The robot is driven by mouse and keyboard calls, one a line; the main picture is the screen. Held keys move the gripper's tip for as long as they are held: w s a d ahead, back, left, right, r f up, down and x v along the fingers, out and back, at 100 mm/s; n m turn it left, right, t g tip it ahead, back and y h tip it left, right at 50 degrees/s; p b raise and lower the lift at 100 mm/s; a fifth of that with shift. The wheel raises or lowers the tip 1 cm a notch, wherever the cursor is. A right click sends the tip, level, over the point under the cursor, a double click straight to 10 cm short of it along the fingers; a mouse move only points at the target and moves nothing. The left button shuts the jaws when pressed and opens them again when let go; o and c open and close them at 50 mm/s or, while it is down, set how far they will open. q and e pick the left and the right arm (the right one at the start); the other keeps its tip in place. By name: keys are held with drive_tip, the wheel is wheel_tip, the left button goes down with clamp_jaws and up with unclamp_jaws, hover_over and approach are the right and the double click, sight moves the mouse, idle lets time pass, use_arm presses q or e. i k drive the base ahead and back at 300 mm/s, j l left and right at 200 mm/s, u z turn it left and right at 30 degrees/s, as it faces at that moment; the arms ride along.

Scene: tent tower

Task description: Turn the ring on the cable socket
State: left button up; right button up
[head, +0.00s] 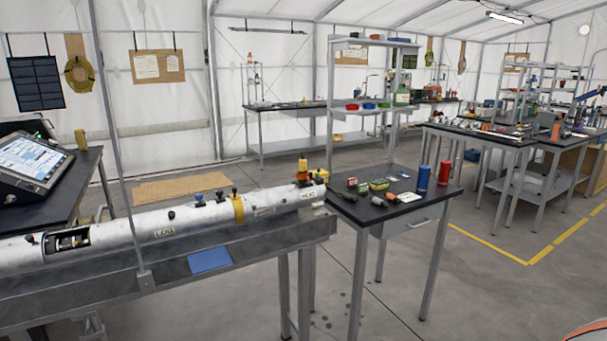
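A long silver cylinder (120,234) lies along a grey metal bench at the left and middle. Several small fittings stand on its top: a dark fitting with blue (199,198), dark ones beside it, and a taller orange-yellow one (303,170) near the right end. Neither of my grippers is in view.
A small dark-topped table (395,205) past the cylinder's right end holds a blue can (423,180), a red can (444,173) and small items. A blue pad (210,259) lies on the bench's front. A thin upright post (122,150) crosses before the cylinder.

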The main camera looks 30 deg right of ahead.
sight(305, 174)
drive_tip(key=i+l+u, duration=0.15)
drive_tip(key=l, duration=0.25)
drive_tip(key=i+l+u, duration=0.15)
drive_tip(key=l, duration=0.3)
drive_tip(key=i+l+u, duration=0.15)
drive_tip(key=l, duration=0.3)
drive_tip(key=i+l+u, duration=0.15)
drive_tip(key=l, duration=0.3)
drive_tip(key=k, duration=0.05)
